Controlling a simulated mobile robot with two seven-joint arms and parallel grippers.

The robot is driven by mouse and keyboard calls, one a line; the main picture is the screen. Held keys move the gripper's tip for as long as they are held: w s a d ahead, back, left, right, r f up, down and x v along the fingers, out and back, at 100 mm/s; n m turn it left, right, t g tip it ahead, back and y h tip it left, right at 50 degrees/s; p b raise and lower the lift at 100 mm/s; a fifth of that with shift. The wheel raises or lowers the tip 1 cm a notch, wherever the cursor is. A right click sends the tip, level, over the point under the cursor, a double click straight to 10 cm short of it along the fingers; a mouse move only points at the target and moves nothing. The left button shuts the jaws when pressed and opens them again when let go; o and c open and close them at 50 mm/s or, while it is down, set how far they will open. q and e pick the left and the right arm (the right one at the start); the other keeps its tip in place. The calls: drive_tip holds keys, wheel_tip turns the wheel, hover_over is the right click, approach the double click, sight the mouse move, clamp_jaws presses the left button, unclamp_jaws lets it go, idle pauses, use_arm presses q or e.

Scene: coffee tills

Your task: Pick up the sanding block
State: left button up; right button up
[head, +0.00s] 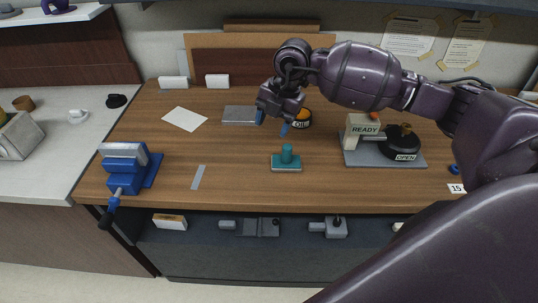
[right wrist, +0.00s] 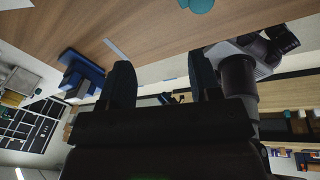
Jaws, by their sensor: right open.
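The sanding block (head: 286,163) is a teal block with a rounded knob on top and a pale base. It stands upright on the wooden workbench in the middle of the head view. Part of it, a teal rounded shape (right wrist: 201,4), shows at the top edge of the right wrist view. My right gripper (head: 272,124) is open and empty, behind and slightly left of the block, apart from it. Its two dark fingers (right wrist: 162,75) stand apart in the right wrist view with nothing between them. My left gripper is not in view.
A blue vise (head: 125,172) is at the bench's left front, with a grey strip (head: 198,177) beside it. A grey plate (head: 385,158) with READY and OPEN signs is at right. Bench around the block is clear.

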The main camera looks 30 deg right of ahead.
sight(287, 146)
drive_tip(key=d+m+h, duration=0.1)
drive_tip(key=s+d+m+g+h, duration=0.1)
drive_tip(key=d+m, duration=0.1)
drive_tip(key=shift+s+d+f+m+h, duration=0.15)
drive_tip(key=shift+d+f+m+h, duration=0.05)
drive_tip(key=shift+m+h, duration=0.1)
drive_tip(key=shift+s, duration=0.1)
drive_tip(key=shift+f+m, duration=0.4)
drive_tip(key=shift+f, duration=0.05)
wheel_tip(287, 146, down, 10)
drive_tip(key=shift+c, duration=0.3)
drive_tip(key=shift+d, duration=0.1)
drive_tip(key=c, duration=1)
